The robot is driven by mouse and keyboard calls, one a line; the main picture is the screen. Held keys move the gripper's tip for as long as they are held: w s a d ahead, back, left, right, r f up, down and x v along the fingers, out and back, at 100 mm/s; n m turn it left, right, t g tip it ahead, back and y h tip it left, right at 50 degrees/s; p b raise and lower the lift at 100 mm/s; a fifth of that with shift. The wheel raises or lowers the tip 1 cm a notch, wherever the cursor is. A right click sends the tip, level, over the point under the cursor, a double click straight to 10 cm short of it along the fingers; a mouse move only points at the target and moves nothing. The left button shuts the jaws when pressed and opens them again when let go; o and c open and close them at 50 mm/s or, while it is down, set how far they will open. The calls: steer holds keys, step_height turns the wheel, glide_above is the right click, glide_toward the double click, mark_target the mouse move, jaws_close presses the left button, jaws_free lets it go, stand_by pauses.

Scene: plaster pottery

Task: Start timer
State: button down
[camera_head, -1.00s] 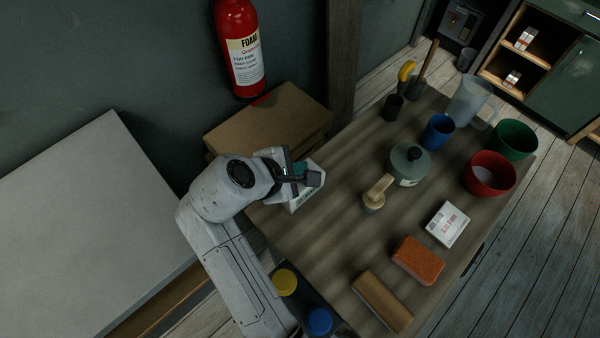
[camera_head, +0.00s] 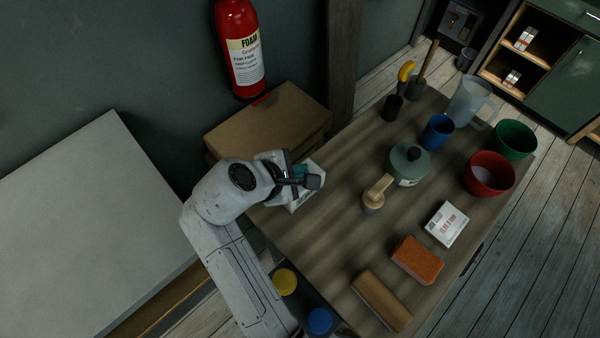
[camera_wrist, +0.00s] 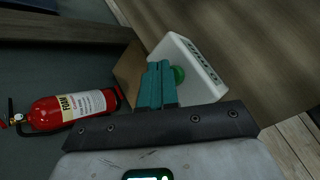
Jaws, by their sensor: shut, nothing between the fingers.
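The timer is a white box with a round green button and dark markings. In the head view, the timer (camera_head: 308,194) stands at the table's left end, partly covered by my arm. In the wrist view, the timer (camera_wrist: 204,77) is just ahead of my gripper (camera_wrist: 158,66), and its green button (camera_wrist: 179,75) shows beside the teal fingers. The fingers are shut together and empty. They overlap the timer in this view; I cannot tell whether they touch it. In the head view, my gripper (camera_head: 300,173) is at the timer's upper side.
A teapot-like green jar (camera_head: 408,168), a beige tool (camera_head: 375,196), a white box (camera_head: 447,224), an orange sponge (camera_head: 417,261) and a wooden block (camera_head: 382,301) lie on the table (camera_head: 335,222). A cardboard box (camera_head: 270,122) and a fire extinguisher (camera_head: 240,50) are behind.

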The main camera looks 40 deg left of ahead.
steer(key=shift+f, duration=0.5)
stand_by(0.6)
steer(key=shift+r, duration=0.15)
steer(key=shift+r+p, duration=0.75)
steer(key=shift+p, duration=0.35)
step_height(320, 180, up, 3)
steer(key=p, duration=0.3)
steer(key=shift+r+p, duration=0.7)
steer(key=shift+r, duration=0.35)
steer(key=shift+s+f, duration=0.1)
steer(key=shift+s, duration=0.05)
